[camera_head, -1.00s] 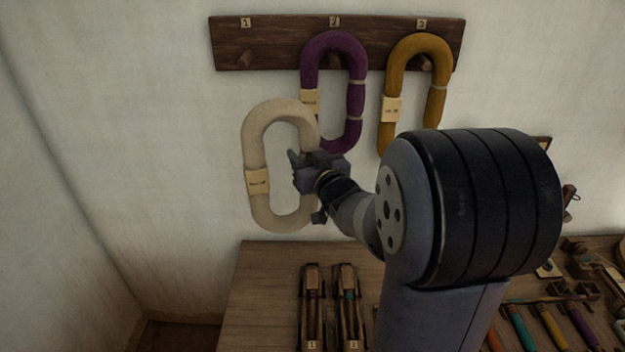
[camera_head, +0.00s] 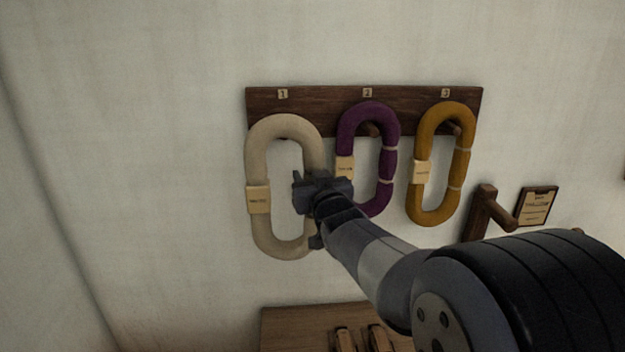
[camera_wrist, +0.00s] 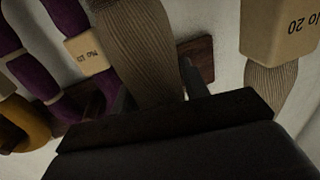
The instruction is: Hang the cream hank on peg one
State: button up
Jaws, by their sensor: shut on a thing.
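The cream hank (camera_head: 262,160) is an upright oval loop with a paper label on its left side. My gripper (camera_head: 312,180) is shut on the right side of the loop. In the wrist view the hank's ribbed strand (camera_wrist: 140,50) runs between my gripper's fingers (camera_wrist: 160,92). The top of the hank overlaps the lower part of the peg board (camera_head: 318,98) in the head view, under the number 1 tag (camera_head: 283,94). Peg one itself is hidden behind the hank. I cannot tell whether the hank touches it.
A purple hank (camera_head: 347,140) hangs at peg 2, close to the right of my gripper, and also shows in the wrist view (camera_wrist: 62,22). A mustard hank (camera_head: 427,130) hangs at peg 3. A wooden bracket (camera_head: 487,212) and a small framed card (camera_head: 537,206) are farther right. The wall at left is clear.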

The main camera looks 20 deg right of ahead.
jog(key=w+d+f+p, duration=0.1)
jog(key=w+p, duration=0.4)
jog(key=w, duration=0.8)
jog(key=shift+d+f, duration=0.25)
jog(key=shift+d, duration=0.55)
jog(key=shift+w+f, duration=0.1)
jog(key=shift+f, duration=0.15)
jog(key=o, duration=0.9)
jog(key=shift+w, duration=0.15)
jog(key=shift+o, duration=1.2)
jog(key=shift+r, duration=0.15)
